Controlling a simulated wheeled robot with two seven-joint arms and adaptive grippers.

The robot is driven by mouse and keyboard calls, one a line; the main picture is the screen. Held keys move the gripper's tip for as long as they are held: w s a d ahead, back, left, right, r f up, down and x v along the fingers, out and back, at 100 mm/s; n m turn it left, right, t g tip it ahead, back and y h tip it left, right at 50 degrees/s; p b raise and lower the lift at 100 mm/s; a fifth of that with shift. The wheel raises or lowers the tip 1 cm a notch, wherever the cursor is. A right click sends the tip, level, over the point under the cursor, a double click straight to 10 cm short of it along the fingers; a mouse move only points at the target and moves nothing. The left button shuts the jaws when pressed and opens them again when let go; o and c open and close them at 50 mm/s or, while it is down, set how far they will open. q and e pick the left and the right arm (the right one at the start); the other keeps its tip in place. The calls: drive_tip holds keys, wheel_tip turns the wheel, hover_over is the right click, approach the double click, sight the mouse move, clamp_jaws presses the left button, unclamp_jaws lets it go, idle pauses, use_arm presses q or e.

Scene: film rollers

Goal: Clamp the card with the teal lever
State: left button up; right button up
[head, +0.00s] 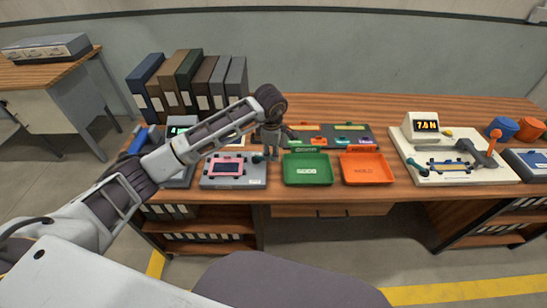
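A pink card (228,167) lies on a grey fixture (247,181) at the centre-left of the table in the head view. A teal knob (258,158), apparently the end of the lever, shows at the fixture's right side. My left gripper (270,158) points down just right of this knob, very close to it. Whether it touches the knob, and how far its fingers are apart, I cannot tell. A second teal knob (422,170) is on the white board (485,177) at the right, which also bears an orange-topped lever (492,142). My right gripper is out of view.
A green tray (307,181) and an orange tray (366,181) stand right of the grey fixture. Behind them is a dark rack (328,129) with coloured cards. Binders (190,82) stand at the back left. A display box (421,127) stands on the white board.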

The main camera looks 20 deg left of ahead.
use_arm(q)
drive_tip(key=f, duration=0.4)
drive_tip(key=shift+w+f, duration=0.15)
drive_tip(key=shift+w, duration=0.25)
drive_tip(key=shift+w+f, duration=0.1)
drive_tip(key=shift+f, duration=0.4)
drive_tip(key=shift+a+f, duration=0.1)
drive_tip(key=shift+f, duration=0.1)
drive_tip(key=c, duration=0.6)
clamp_jaws()
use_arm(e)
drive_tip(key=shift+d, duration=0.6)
